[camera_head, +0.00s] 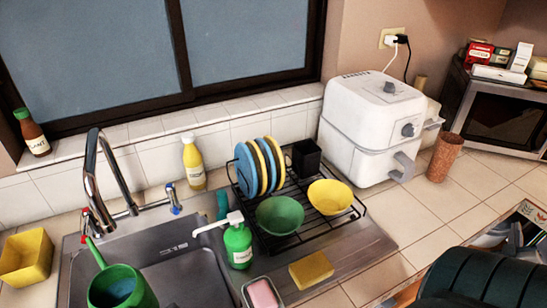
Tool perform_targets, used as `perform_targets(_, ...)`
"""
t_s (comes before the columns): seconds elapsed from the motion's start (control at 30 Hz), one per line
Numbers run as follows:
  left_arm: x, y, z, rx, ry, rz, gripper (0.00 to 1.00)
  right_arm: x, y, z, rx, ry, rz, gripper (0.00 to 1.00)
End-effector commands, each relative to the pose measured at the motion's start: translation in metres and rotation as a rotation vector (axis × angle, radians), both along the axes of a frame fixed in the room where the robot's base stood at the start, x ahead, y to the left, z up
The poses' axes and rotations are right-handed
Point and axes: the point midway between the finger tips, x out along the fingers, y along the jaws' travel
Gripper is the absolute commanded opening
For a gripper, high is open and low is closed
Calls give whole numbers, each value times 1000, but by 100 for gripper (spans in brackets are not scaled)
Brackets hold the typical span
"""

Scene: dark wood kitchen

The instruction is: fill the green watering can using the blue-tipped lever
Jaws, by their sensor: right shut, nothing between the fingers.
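The green watering can (140,292) stands at the lower left in the steel sink, cut off by the picture's bottom edge. Its spout points up and left, and its inside looks bluish; I cannot tell whether that is water. The chrome faucet (118,172) arches above the sink behind the can. The blue-tipped lever (173,200) stands at the right end of the faucet's crossbar. No water stream is visible. My right gripper (512,240) is at the lower right, far from the lever, shut and empty; its fingers are hard to make out. My left gripper is not in view.
A red-tipped lever (86,220) is at the faucet's left. A green soap bottle (238,245), yellow bottle (194,165) and dish rack (300,228) with plates and bowls stand right of the faucet. A yellow sponge (311,269) lies in front. A white fryer (370,130) stands behind.

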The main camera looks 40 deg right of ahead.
Motion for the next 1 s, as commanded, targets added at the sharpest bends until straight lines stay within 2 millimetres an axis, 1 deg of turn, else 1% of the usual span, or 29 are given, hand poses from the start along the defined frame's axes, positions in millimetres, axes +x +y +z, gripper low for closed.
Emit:
perform_targets(0.03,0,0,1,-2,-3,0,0,-2,9,-21,37,9,2,0)
perform_targets(0.1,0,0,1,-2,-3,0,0,-2,22,-48,85,18,10,0)
perform_targets(0.17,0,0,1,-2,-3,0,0,0,34,-71,129,27,19,0)
perform_targets(0.2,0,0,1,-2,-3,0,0,1,42,-86,157,34,26,0)
perform_targets(0.27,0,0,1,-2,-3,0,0,6,54,-107,198,44,40,0)
perform_targets(0.3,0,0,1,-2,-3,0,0,8,63,-122,227,52,50,0)
perform_targets(0.4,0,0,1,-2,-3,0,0,16,86,-157,295,71,76,0)
perform_targets(0.47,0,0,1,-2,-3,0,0,22,101,-177,337,83,94,0)
perform_targets(0.6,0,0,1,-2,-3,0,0,37,138,-222,432,111,138,0)
perform_targets(0.67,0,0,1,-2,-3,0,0,43,155,-241,472,124,157,0)
perform_targets(0.7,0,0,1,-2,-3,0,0,46,166,-253,499,135,169,0)
perform_targets(0.87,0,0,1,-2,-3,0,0,60,215,-300,606,174,217,0)
perform_targets(0.97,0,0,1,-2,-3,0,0,68,247,-327,673,202,247,0)
perform_targets(1.0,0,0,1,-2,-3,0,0,70,261,-338,698,214,259,0)
